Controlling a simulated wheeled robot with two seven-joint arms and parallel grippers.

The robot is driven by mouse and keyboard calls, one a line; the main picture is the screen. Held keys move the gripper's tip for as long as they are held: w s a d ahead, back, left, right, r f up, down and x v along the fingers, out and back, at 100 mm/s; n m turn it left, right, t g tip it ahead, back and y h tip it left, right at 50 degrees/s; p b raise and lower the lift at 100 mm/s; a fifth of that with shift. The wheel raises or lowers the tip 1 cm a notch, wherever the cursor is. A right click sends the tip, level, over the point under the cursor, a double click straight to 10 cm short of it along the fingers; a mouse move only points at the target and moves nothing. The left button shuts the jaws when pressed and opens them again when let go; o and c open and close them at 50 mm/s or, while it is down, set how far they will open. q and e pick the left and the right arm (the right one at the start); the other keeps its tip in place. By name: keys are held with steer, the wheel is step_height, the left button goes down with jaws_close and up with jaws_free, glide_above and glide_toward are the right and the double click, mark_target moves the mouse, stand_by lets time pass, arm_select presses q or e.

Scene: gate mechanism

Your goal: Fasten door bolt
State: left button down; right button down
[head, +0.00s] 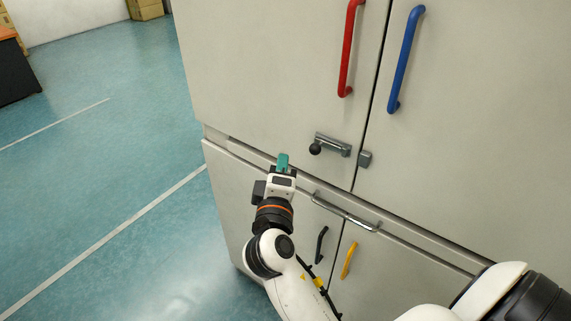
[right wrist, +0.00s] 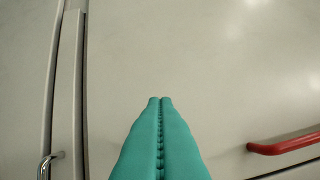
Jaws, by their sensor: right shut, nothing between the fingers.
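The door bolt (head: 334,145) is a grey metal slide on the upper left door, with a round black knob (head: 315,149) at its left end. A small grey catch (head: 365,159) sits on the upper right door. A narrow gap shows between the bolt's right end and the catch. My right gripper (head: 282,160) has teal fingers and is left of the knob, apart from it. In the right wrist view its fingers (right wrist: 160,100) are pressed together and empty, facing the plain door; the bolt is not visible there. My left gripper is not in view.
A red handle (head: 348,50) and a blue handle (head: 405,60) stand out above the bolt. Below are a chrome bar handle (head: 343,213), a black handle (head: 321,245) and a yellow handle (head: 349,261). Open floor (head: 100,190) lies to the left.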

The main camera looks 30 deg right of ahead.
mark_target(317, 146)
steer(key=w+d+p, duration=0.2)
steer(key=d+p, duration=0.2)
steer(key=d, duration=0.2)
steer(key=shift+d+f, duration=0.15)
